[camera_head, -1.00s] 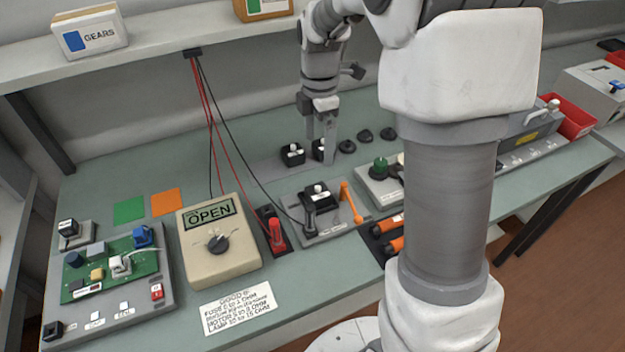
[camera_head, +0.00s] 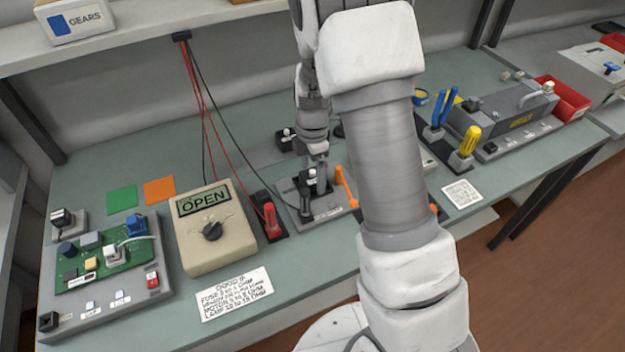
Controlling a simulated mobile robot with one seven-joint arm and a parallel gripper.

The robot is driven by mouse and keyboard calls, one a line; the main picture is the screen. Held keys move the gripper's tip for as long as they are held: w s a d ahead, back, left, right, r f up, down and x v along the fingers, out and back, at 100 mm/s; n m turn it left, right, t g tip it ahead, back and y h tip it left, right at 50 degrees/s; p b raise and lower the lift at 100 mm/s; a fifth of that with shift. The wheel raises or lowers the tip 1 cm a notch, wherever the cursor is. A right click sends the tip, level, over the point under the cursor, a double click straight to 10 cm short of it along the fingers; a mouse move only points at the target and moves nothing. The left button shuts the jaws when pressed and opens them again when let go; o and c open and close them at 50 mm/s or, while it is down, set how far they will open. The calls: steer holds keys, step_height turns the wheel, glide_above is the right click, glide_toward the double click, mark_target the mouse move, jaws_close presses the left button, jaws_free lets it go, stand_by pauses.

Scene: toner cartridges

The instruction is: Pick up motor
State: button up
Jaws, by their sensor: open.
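Small black blocks with pale tops look like motors; I cannot read a label on them. One black block (camera_head: 303,186) sits in the grey test fixture (camera_head: 326,208) between the red probe and the orange lever. My gripper (camera_head: 317,174) points down right at this block, its fingers open at its top. The fingers overlap the block in the picture, so I cannot tell whether they touch it. Another black block (camera_head: 285,142) stands behind on the bench, left of my gripper. My arm hides the bench to the right of the fixture.
A beige meter (camera_head: 215,232) reading OPEN stands left, beside a red probe (camera_head: 271,220). An orange lever (camera_head: 346,187) rises close to my gripper's right. Red and black wires hang from the shelf. A green circuit board (camera_head: 100,255) lies far left.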

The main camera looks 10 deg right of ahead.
steer(key=shift+f, duration=0.65)
jaws_close()
